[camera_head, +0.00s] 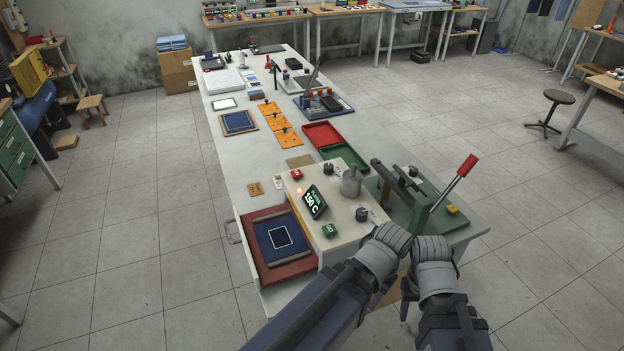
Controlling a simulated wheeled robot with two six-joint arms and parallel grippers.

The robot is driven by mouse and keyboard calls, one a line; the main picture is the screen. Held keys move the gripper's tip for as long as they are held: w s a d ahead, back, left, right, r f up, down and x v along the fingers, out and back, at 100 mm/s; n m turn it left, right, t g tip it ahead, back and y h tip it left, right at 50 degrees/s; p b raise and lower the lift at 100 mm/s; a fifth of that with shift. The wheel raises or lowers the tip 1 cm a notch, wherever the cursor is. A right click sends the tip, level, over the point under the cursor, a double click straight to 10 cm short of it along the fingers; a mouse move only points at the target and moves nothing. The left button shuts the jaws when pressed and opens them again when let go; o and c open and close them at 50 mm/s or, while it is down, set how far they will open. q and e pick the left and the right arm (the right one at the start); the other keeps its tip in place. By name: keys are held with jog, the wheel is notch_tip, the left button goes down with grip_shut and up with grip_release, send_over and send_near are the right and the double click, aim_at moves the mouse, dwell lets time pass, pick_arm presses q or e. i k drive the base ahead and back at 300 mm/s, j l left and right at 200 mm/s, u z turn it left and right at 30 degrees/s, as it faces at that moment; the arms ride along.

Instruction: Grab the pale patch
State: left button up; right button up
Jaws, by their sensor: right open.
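A small pale square (223,104) with a dark rim lies flat on the long table, left of the orange plates. Which thing is the pale patch is not certain from this view. A blue square with a white outline (280,237) lies on the red tray (257,217) at the near left of the table. My right gripper (410,290) is open at the near right, beyond the table's front edge and far from both squares. The grey end of my left arm (382,250) is beside it; its fingers are hidden or too unclear to judge.
A cream heated press box (330,215) with a "150 C" display stands at the table's near end. Beside it is a green lever press (425,205) with a red handle. Red and green trays (321,134) and a blue panel (238,122) lie farther back.

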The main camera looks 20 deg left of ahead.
aim_at(278, 181)
jog(key=k+j+z, duration=0.1)
jog(key=j+z, duration=0.15)
jog(key=j, duration=0.15)
jog(key=k+j+z, duration=0.15)
jog(key=j+z, duration=0.15)
jog(key=k+j+z, duration=0.25)
jog(key=j, duration=0.15)
jog(key=k+j, duration=0.25)
jog(key=j, duration=0.15)
jog(key=k+j+z, duration=0.1)
jog(key=k+j, duration=0.15)
jog(key=j, duration=0.15)
jog(key=k+j, duration=0.25)
jog(key=j, duration=0.15)
